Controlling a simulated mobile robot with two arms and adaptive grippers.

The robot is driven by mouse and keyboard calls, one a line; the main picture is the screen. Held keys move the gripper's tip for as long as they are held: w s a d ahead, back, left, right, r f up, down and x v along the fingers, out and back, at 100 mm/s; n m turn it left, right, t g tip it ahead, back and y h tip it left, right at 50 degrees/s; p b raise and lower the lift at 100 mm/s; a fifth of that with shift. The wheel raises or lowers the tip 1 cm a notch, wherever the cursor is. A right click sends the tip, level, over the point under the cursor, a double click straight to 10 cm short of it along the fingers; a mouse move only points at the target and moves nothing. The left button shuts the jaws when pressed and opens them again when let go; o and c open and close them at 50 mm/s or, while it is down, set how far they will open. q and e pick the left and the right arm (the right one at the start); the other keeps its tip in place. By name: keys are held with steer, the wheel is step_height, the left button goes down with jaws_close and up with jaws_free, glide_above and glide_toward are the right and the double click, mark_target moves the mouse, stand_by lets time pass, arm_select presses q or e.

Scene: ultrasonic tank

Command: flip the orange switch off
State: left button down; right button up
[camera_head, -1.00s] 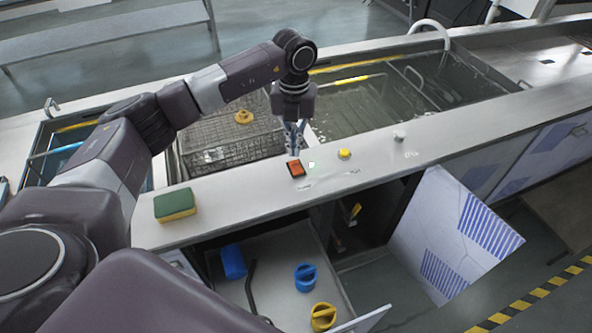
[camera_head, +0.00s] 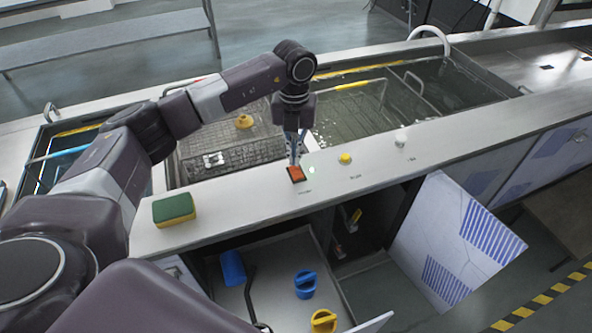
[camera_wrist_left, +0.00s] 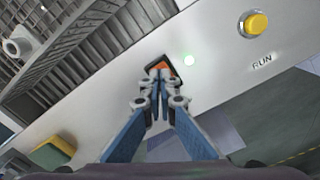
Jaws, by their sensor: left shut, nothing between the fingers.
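The orange switch (camera_head: 296,174) sits in a dark frame on the steel front ledge of the tank. It also shows in the left wrist view (camera_wrist_left: 161,66), partly hidden behind my fingertips. My left gripper (camera_head: 295,162) is shut and empty, pointing down with its tips at the switch. In the left wrist view the closed fingertips (camera_wrist_left: 159,80) overlap the lower part of the switch; whether they touch it I cannot tell. My right gripper is not in view.
A yellow button (camera_head: 345,158) marked RUN and a pale knob (camera_head: 400,138) stand farther right on the ledge. A green-yellow sponge (camera_head: 174,208) lies to the left. Below, an open drawer (camera_head: 262,262) holds blue and yellow items, beside an open cabinet door (camera_head: 452,240).

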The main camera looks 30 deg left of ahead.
mark_target(295, 167)
arm_select(q)
steer(key=shift+f+b, duration=0.7)
steer(key=shift+f, duration=0.45)
stand_by(0.9)
steer(key=shift+r, duration=0.15)
steer(key=shift+r+p, duration=2.35)
steer(key=shift+r, duration=1.05)
